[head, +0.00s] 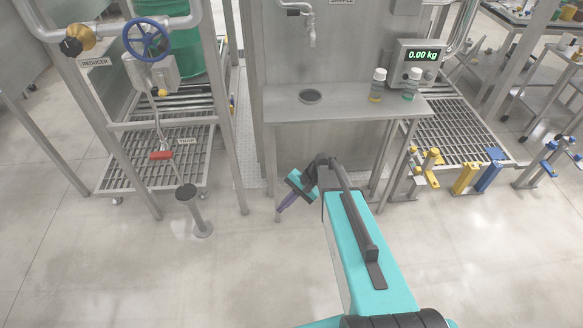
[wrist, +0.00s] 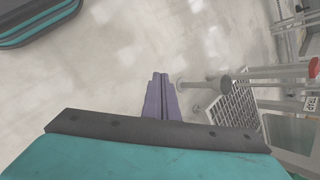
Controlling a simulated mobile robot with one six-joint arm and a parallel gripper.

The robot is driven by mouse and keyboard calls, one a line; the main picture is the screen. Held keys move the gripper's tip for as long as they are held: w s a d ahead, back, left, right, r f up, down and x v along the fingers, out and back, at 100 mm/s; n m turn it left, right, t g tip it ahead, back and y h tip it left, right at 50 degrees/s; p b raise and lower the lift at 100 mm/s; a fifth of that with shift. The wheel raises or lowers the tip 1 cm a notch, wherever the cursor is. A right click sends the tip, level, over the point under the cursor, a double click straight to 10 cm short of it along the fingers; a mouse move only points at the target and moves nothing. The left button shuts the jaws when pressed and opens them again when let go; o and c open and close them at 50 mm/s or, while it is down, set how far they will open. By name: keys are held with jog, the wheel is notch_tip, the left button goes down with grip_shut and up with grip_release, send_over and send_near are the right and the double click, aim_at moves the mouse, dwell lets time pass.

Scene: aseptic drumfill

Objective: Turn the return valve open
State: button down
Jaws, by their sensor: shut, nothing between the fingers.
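No label reading "return" is legible, so I cannot tell which valve is the return valve. A red lever handle (head: 161,155) sits on a thin pipe at the left, by the TRAP label (head: 187,141). A blue handwheel (head: 146,39) is above it, near the REDUCER label. My gripper (head: 281,209) has purple fingers and hangs over open floor, right of the red lever and apart from it. In the wrist view the fingers (wrist: 160,75) are together and empty. Red parts (wrist: 314,68) show at that view's right edge.
A short grey post (head: 189,210) stands on the floor between my gripper and the left frame. A steel table (head: 345,105) carries two small bottles. Yellow and blue fittings (head: 465,178) stand at right. The floor (head: 120,270) in front is clear.

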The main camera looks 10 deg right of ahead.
jog(key=s+a+f+n+g+h, duration=0.2)
jog(key=s+f, duration=0.4)
jog(key=s, duration=0.5)
jog(key=s+a+f+n+g+h, duration=0.15)
jog(key=s+f, duration=0.35)
jog(key=s, duration=0.6)
jog(key=s+d+f+n+g+h, duration=0.2)
jog(key=s+d+n+h, duration=0.2)
jog(key=s, duration=0.8)
jog(key=shift+d+n, duration=0.65)
jog(key=shift+d, duration=0.6)
jog(key=c, duration=2.5)
grip_release()
